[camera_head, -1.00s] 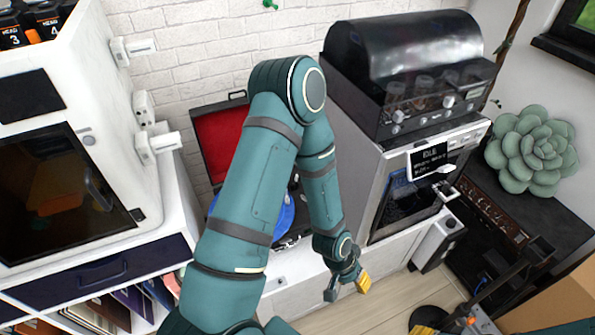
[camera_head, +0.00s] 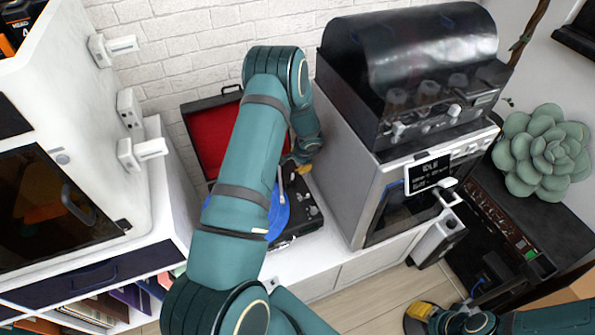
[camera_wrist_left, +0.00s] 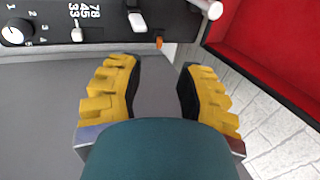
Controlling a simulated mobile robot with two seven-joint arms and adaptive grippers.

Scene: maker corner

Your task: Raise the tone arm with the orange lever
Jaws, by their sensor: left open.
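The record player is an open case with a red-lined lid (camera_head: 212,140), a blue record (camera_head: 280,217) and a black deck (camera_head: 309,212). My left arm covers part of the record. My left gripper (camera_head: 300,163) is over the back right of the deck; in the left wrist view its yellow-padded fingers (camera_wrist_left: 158,95) are apart with nothing between them. The small orange lever (camera_wrist_left: 159,41) shows just beyond the fingertips. A white rod end, apparently the tone arm (camera_wrist_left: 208,8), is near the top. My right gripper (camera_head: 425,318) is low at the right, partly cut off.
A speed switch (camera_wrist_left: 76,34) and a white knob (camera_wrist_left: 14,33) are on the panel. In the head view, a grey machine with a dark hood (camera_head: 405,55) stands close right of the player. A white cabinet machine (camera_head: 60,120) stands left. The brick wall is behind.

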